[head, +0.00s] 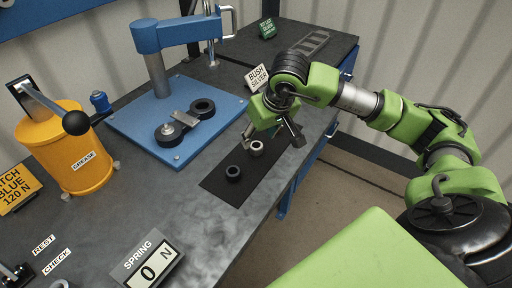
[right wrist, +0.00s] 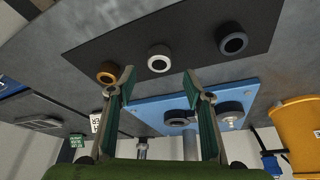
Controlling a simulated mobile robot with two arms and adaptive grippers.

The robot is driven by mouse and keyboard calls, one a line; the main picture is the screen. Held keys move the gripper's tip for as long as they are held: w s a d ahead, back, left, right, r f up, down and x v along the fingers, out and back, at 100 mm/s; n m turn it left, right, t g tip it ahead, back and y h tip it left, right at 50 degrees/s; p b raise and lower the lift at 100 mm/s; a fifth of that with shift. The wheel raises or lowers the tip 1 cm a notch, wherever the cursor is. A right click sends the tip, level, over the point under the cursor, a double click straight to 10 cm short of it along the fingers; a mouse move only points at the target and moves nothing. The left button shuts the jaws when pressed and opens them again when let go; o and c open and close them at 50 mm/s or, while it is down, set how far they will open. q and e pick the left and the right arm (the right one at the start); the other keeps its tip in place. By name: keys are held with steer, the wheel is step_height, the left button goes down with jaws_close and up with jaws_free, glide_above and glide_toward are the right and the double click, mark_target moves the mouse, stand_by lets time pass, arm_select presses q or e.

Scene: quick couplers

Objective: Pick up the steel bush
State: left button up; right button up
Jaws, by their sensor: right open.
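The steel bush (head: 256,147), a pale short ring, stands on the black mat (head: 222,188) in the head view. It also shows in the right wrist view (right wrist: 159,58), apart from the fingers and roughly in line with the gap between them. A dark bush (head: 233,173) stands beside it, also seen in the right wrist view (right wrist: 232,43). A brass-coloured bush (right wrist: 108,72) stands on its other side, partly behind a finger; the gripper hides it in the head view. My right gripper (head: 272,137) is open and empty above the mat. My left gripper is out of view.
A blue press (head: 135,140) with a plate carrying dark round parts stands behind the mat. A yellow grease pot (head: 68,150) with a lever is at left. A spring readout (head: 152,268) shows 0 N. Bare bench lies left of the mat.

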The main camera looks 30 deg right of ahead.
mark_target(257, 145)
steer(key=p+x, duration=0.1)
steer(key=x, duration=0.4)
steer(key=shift+f, duration=0.15)
steer(key=shift+s, duration=0.1)
steer(key=c, duration=1.3)
